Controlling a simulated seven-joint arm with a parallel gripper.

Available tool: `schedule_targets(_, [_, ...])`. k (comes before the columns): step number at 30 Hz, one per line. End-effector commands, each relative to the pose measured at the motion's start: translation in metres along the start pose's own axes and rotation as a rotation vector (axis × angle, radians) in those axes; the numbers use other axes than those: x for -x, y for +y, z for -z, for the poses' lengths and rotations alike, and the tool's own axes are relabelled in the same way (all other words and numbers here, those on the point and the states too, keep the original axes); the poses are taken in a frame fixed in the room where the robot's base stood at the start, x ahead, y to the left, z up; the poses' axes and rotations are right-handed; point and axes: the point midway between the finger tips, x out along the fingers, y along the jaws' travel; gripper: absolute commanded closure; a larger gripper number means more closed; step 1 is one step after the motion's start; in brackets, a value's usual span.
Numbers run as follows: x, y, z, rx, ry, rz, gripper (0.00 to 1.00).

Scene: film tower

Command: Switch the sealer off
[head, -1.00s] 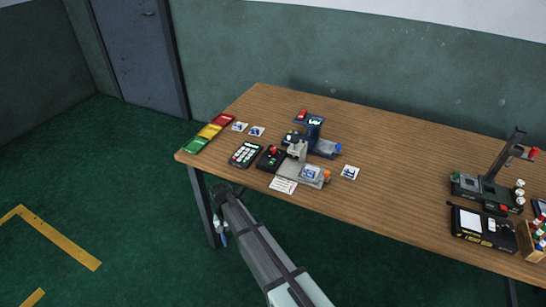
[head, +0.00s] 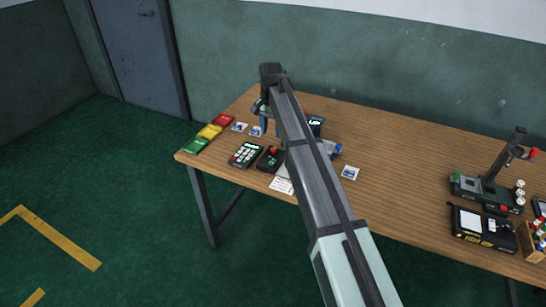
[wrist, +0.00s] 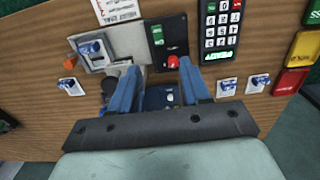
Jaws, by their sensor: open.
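The blue-and-grey bench device with a lit screen (head: 316,121) stands on the table; I take it to be the sealer. My arm hides much of it in the head view. In front of it is a black control box (head: 270,158) with a red knob; the box also shows in the wrist view (wrist: 158,32), with a green label and the red knob (wrist: 172,62). My gripper (head: 261,115) is over the table at the device's left. In the wrist view my gripper (wrist: 159,66) has its blue fingers apart and empty, with a dark blue part (wrist: 155,99) of the device between them.
A keypad (head: 246,154) lies left of the control box. Red, yellow and green trays (head: 209,131) line the table's left edge. Several small printed cards lie about, one at right (head: 350,172). Another station (head: 485,190) stands at the far right. The table's middle right is clear.

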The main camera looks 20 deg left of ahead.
Motion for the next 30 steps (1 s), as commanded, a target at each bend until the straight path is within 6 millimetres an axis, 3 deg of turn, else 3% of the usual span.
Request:
schedule_targets(3, [0.004,0.005,0.005,-0.014,0.005,0.003,0.53])
schedule_targets(8, [-0.011,0.005,0.004,-0.014,0.003,0.002,0.53])
schedule_targets(21, [-0.087,0.004,0.005,-0.013,0.003,0.002,0.53])
schedule_targets(30, [-0.123,0.004,0.005,-0.013,0.004,0.002,0.53])
